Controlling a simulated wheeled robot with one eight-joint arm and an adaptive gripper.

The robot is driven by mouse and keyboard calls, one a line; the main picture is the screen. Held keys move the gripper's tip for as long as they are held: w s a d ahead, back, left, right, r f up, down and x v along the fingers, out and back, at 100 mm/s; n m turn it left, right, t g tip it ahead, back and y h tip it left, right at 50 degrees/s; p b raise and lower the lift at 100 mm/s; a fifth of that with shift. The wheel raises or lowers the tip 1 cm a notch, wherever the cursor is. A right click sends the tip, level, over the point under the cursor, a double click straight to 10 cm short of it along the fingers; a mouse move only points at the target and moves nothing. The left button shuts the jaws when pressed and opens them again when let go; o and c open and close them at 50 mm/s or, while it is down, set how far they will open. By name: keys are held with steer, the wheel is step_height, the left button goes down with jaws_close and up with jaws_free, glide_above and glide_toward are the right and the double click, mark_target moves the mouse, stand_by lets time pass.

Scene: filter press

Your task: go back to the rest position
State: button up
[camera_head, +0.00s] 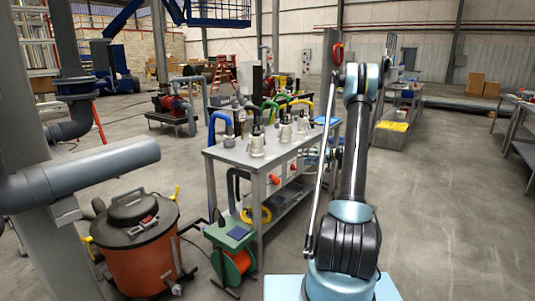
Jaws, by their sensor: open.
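My arm (354,165) rises from my base at the lower right of the head view. Its dark link stands nearly upright, with pale blue joints at the bottom and top. The arm's far end is not clear beyond the upper joint (362,82). I cannot make out my gripper or its fingers in this view. No object is seen held by the arm.
A grey workbench (228,154) with several bottle-like fittings and hoses stands left of my arm. An orange drum (138,250) and a green hose reel (232,250) stand at front left. A grey pipe (95,172) juts in from the left. Floor (440,220) right of my arm is clear.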

steer(key=s+a+r+g+h, duration=0.25)
steer(key=s+a+r, duration=0.35)
steer(key=s+r, duration=0.5)
steer(key=s+a+r+g+h, duration=0.1)
steer(key=s+h, duration=0.1)
steer(key=s, duration=0.7)
steer(key=s+a+r+g+h, duration=0.1)
steer(key=s+a, duration=0.1)
steer(key=s, duration=0.7)
steer(key=s+d+f+h, duration=0.2)
steer(key=s+f, duration=0.1)
steer(key=s, duration=0.7)
steer(key=s+d+f+m+h, duration=0.1)
steer(key=s+d+f+h, duration=0.1)
steer(key=s, duration=0.9)
steer(key=s+d+f+g+h, duration=0.1)
steer(key=s+d+f+h, duration=0.2)
steer(key=s, duration=0.7)
steer(key=shift+s+f+m, duration=0.25)
steer(key=shift+f+m, duration=0.05)
steer(key=shift+f, duration=0.25)
